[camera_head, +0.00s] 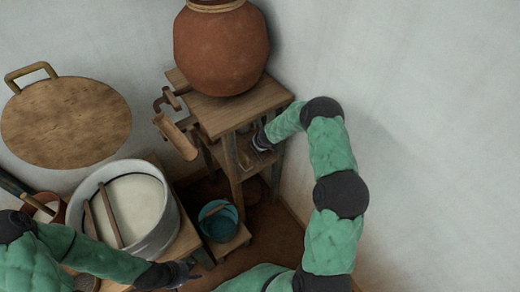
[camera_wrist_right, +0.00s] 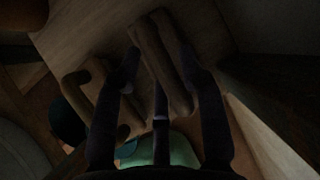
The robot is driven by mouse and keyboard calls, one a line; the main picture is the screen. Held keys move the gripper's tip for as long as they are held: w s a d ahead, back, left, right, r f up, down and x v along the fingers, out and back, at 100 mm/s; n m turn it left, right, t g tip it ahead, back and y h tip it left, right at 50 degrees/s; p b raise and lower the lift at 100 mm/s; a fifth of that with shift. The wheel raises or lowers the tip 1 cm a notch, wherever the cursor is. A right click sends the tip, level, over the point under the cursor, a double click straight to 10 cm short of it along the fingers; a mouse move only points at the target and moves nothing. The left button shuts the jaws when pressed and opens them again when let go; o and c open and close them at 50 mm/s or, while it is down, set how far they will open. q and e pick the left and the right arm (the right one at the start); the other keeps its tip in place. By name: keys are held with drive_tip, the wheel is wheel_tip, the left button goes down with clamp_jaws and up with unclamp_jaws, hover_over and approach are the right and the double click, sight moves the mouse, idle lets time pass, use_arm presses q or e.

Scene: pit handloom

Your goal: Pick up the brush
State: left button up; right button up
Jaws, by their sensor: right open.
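My right gripper (camera_head: 262,140) reaches into the small wooden stand, at the shelf below its top.
A large clay pot (camera_head: 220,50) stands on the wooden stand (camera_head: 250,105), close above my right gripper. A wide grey pot (camera_head: 150,240) of pale liquid and a teal bucket (camera_head: 218,222) stand below. A white wall (camera_head: 430,130) bounds the right side.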

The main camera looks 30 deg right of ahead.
clamp_jaws()
drive_tip(key=shift+r, duration=0.1)
drive_tip(key=shift+r+p, duration=0.65)
drive_tip(key=shift+r, duration=0.2)
wheel_tip(320, 180, up, 2)
drive_tip(key=shift+r+p, duration=0.2)
drive_tip(key=shift+p, duration=0.6)
drive_tip(key=s, duration=0.1)
drive_tip(key=s+b, duration=0.2)
drive_tip(key=s, duration=0.1)
drive_tip(key=shift+a+f, duration=0.35)
drive_tip(key=shift+f, duration=0.05)
drive_tip(key=s+a+b, duration=0.3)
drive_tip(key=s, duration=1)
drive_tip(key=shift+s, duration=0.3)
